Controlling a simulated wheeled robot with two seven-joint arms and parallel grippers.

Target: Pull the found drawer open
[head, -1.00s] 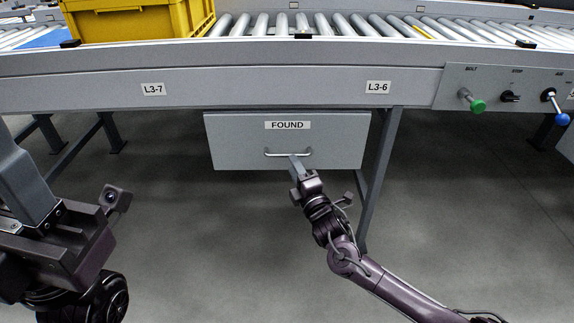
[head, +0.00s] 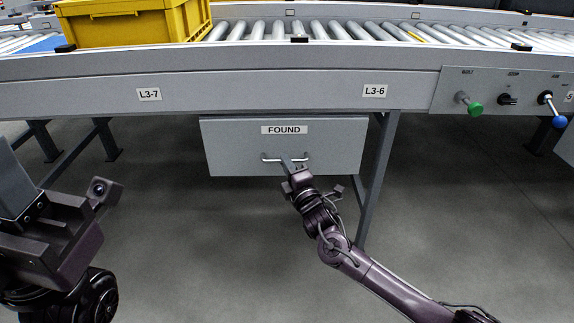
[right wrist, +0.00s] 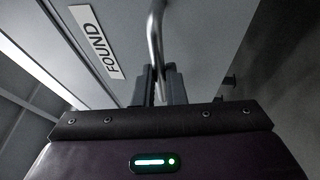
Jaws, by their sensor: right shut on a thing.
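The grey drawer (head: 233,150) labelled FOUND hangs under the conveyor frame. Its bar handle (head: 268,157) is on the middle of its front. My right gripper (head: 286,162) reaches up from below and is shut on the handle. In the right wrist view, the metal bar of the handle (right wrist: 155,36) runs down between the two fingers of the right gripper (right wrist: 160,78). The FOUND label (right wrist: 96,41) lies beside it. No drawer interior shows. My left gripper (head: 20,190) is partly cut off at the left edge, away from the drawer; its jaw opening is not clear.
A roller conveyor (head: 270,28) runs above, with a yellow crate (head: 135,24) at its left. A control panel with a green knob (head: 475,108) and a blue knob (head: 559,122) is at the right. A support leg (head: 377,175) stands right of the drawer. The floor below is clear.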

